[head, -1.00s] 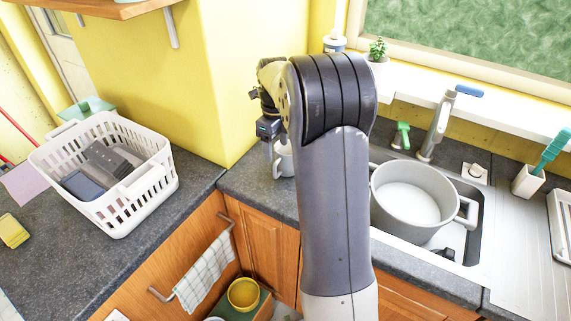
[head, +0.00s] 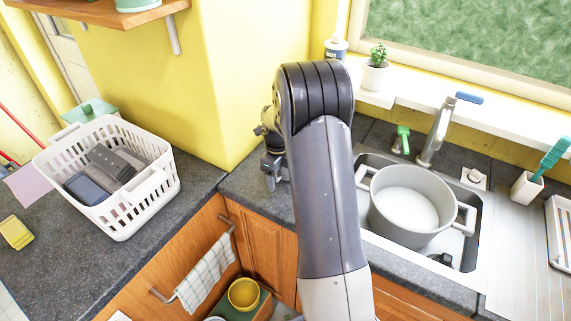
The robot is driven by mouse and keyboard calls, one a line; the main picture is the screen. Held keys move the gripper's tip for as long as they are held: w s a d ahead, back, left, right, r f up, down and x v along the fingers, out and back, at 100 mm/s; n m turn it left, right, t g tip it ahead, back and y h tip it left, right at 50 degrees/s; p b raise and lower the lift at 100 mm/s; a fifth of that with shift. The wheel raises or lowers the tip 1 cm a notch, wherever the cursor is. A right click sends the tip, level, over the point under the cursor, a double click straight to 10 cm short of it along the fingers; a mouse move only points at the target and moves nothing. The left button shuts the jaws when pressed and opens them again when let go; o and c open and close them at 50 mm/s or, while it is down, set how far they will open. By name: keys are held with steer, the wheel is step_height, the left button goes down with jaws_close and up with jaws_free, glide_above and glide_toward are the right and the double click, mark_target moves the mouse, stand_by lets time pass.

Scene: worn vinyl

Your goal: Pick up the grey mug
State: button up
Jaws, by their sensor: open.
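My gripper (head: 271,178) is low over the dark worktop, just right of the yellow wall corner, left of my forearm. It is open. The grey mug stands on the worktop in the earlier picture at this same spot. Now my gripper and arm cover that spot, and I cannot make out the mug clearly. I cannot tell whether the fingers are around the mug or beside it.
A grey pot (head: 409,203) sits in the sink (head: 478,235) to the right, near the tap (head: 436,130). A white basket (head: 136,217) stands on the left worktop (head: 62,272). A shelf (head: 105,13) juts out at upper left. A plant (head: 376,72) stands on the sill.

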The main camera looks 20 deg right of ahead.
steer(key=shift+f, duration=0.1)
steer(key=shift+c, duration=0.3)
steer(key=c, duration=1.2)
